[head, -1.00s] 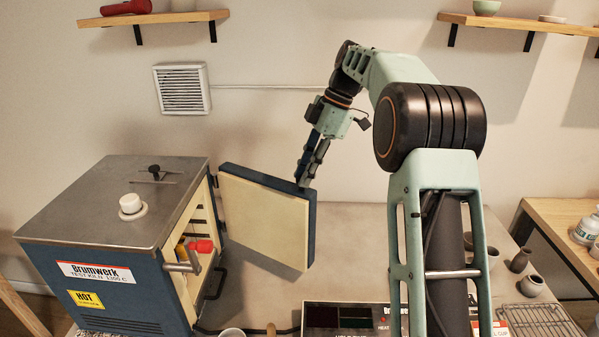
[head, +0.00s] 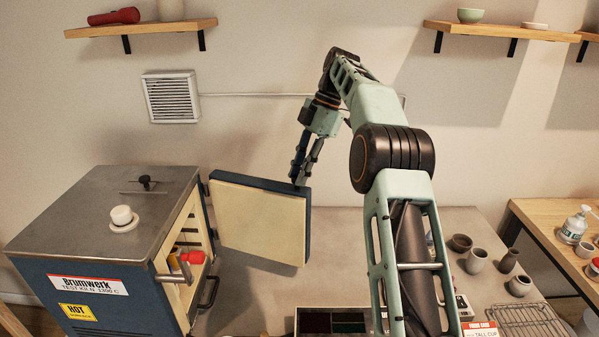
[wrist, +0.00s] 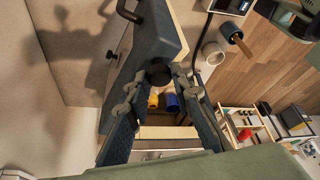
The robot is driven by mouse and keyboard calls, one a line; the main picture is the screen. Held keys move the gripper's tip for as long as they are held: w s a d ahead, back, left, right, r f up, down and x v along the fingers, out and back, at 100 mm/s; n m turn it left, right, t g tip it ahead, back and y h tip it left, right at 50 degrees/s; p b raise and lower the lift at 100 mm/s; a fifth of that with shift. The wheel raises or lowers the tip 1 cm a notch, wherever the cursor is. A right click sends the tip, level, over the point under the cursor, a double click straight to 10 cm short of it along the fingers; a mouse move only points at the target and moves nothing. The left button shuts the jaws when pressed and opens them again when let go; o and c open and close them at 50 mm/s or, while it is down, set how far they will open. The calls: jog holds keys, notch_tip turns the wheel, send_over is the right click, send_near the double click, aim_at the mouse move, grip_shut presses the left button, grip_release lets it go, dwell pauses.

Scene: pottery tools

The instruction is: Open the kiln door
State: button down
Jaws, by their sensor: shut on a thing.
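The kiln (head: 88,262) is a blue box with a grey metal top and stands at the left in the head view. Its door (head: 258,222) stands wide open to the right, with the cream inner face toward the camera. My gripper (head: 298,182) is at the door's upper right edge, on the blue outer side. In the wrist view, the fingers (wrist: 158,88) close in around a dark round knob (wrist: 158,72) by the door's edge (wrist: 150,40). The fingertips' exact contact is partly hidden. Red and yellow items (head: 188,258) show in the kiln opening.
Several small pots (head: 476,260) and a wire rack (head: 525,320) stand right of my arm. A dark tray (head: 335,322) lies at the front. Behind the door is bare tabletop (head: 345,225) and wall. A wooden side table (head: 540,222) is at the right.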

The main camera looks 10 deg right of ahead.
jog(key=c, duration=1.7)
grip_release()
jog(key=shift+s+a, duration=0.1)
jog(key=shift+s, duration=0.05)
